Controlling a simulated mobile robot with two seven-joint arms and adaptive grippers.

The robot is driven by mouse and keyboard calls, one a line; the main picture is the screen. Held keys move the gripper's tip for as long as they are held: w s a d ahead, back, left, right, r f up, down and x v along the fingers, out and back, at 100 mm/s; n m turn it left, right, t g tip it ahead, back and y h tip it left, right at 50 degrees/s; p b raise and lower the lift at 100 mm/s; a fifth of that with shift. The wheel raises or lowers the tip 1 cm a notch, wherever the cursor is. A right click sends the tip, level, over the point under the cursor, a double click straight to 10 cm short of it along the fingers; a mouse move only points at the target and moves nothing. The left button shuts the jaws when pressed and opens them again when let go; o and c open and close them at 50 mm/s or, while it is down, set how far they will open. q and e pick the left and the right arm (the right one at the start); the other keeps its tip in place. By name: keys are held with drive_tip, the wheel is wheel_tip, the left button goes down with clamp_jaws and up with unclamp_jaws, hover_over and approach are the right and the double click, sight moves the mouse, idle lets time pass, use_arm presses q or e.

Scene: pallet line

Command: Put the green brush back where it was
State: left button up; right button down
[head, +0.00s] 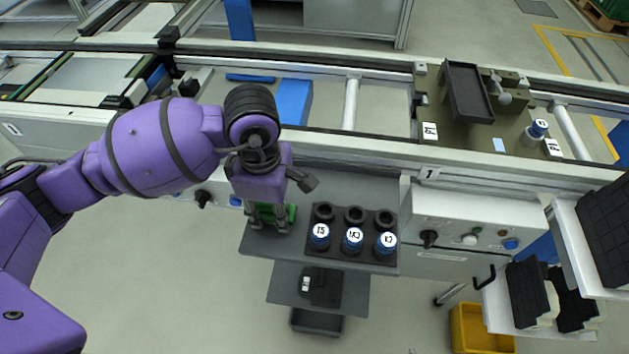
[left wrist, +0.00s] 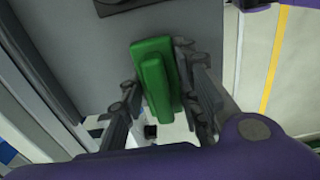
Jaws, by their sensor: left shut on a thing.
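The green brush (left wrist: 155,85) shows between the fingers of my left gripper (left wrist: 165,100) in the left wrist view. The gripper is shut on it. In the head view my left gripper (head: 268,218) points down over the left end of a small grey shelf (head: 275,243). Part of the green brush (head: 291,213) shows beside its fingers there. I cannot tell whether the brush touches the shelf. My right gripper is not in view.
A black holder (head: 347,258) with several numbered blue-labelled containers stands right of the gripper on the shelf. The conveyor rail (head: 350,142) runs behind. A black tray (head: 466,92) lies on a pallet at the back right. A yellow bin (head: 480,335) is at lower right.

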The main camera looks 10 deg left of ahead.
use_arm(q)
drive_tip(key=shift+f, duration=0.3)
drive_tip(key=o, duration=1.1)
drive_tip(key=shift+r, duration=0.1)
wheel_tip(320, 180, up, 12)
drive_tip(key=shift+r, duration=0.2)
